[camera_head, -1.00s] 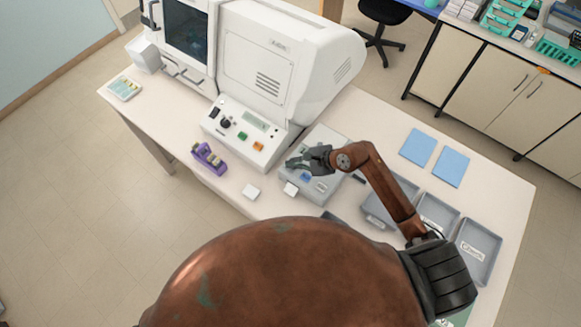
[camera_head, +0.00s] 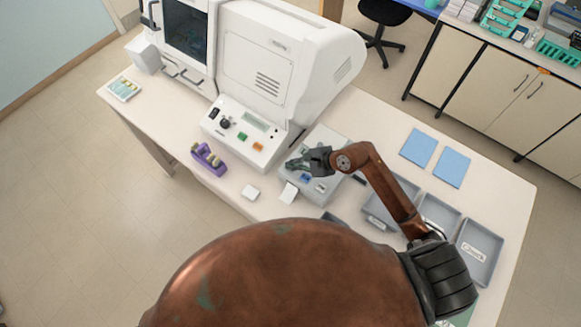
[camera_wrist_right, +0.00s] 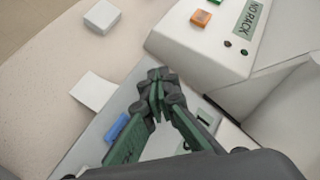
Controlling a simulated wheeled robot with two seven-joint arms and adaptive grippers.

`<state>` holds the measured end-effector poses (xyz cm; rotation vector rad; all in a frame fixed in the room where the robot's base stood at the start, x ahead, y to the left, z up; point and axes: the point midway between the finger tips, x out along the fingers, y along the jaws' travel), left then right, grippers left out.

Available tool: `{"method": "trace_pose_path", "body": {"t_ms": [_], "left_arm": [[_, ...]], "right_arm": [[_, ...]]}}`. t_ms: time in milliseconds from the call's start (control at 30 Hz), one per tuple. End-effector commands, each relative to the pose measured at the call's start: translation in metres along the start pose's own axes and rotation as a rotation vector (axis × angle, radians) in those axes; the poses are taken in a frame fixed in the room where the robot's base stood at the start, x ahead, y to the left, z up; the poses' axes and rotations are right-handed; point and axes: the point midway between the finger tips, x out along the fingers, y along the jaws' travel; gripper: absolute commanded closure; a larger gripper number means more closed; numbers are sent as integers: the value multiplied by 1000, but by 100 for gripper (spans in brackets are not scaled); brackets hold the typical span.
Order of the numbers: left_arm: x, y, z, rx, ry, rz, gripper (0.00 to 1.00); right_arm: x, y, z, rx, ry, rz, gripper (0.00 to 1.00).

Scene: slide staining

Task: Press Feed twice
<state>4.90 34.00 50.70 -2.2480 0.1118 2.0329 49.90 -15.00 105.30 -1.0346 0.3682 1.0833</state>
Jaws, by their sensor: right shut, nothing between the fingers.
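A low grey box device (camera_head: 324,136) stands on the bench right of the big white machine. It carries a blue button (camera_head: 305,178), which also shows left of my fingers in the right wrist view (camera_wrist_right: 117,127). I cannot read a Feed label on it. A white paper slip (camera_head: 289,193) sticks out at the device's front edge. My right gripper (camera_head: 291,164) is shut and empty, its fingertips over the device, beside the blue button. Whether the tips touch anything is unclear. The fingers hide part of the device's top. My left gripper is out of view.
The white machine's sloped panel (camera_head: 231,145) has green (camera_head: 242,136) and orange (camera_head: 258,147) buttons; its display reads "NO RACK" (camera_wrist_right: 251,19). A purple rack (camera_head: 208,158) and a small white block (camera_head: 250,193) stand left. Grey trays (camera_head: 480,252) and blue pads (camera_head: 418,147) lie right.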

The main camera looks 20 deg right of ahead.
Motion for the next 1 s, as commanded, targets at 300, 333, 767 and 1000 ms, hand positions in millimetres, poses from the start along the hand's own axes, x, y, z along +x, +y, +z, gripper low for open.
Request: {"method": "trace_pose_path", "body": {"t_ms": [300, 333, 767, 1000], "left_arm": [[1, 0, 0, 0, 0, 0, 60], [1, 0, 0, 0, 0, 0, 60], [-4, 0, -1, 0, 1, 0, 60], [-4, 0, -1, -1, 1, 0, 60]], "right_arm": [[1, 1, -1, 0, 1, 1, 100], [1, 1, -1, 0, 1, 1, 100], [-10, -7, 6, -1, 2, 1, 100], [-10, -7, 6, 1, 1, 0, 100]]}}
